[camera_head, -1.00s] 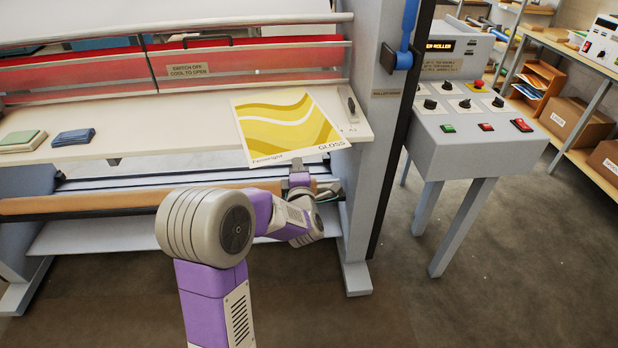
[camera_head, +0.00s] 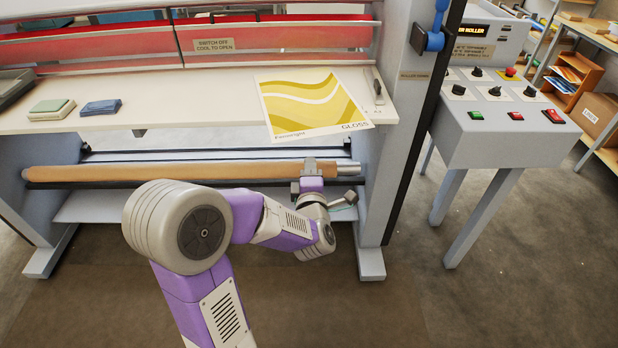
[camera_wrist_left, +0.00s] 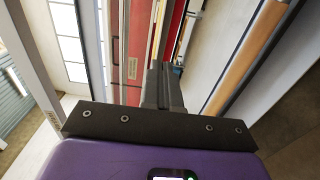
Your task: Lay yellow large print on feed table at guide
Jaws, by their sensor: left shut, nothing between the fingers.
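The yellow large print (camera_head: 308,103), marked GLOSS, lies on the right part of the white feed table (camera_head: 190,95). It sits slightly turned, and its front edge reaches a little past the table's front edge. The guide (camera_head: 376,88), a narrow plate with a dark handle, is at the table's right end. A strip of bare table shows between print and guide toward the back. My left gripper (camera_head: 311,167) is just in front of and below the table edge, apart from the print. In the left wrist view its fingers (camera_wrist_left: 161,85) are together and empty. My right gripper is not seen.
Green pads (camera_head: 51,109) and blue pads (camera_head: 100,107) lie on the table's left. A brown roll (camera_head: 160,172) runs under the table, close to my left gripper. The laminator's upright (camera_head: 404,100) and control console (camera_head: 500,125) stand at right.

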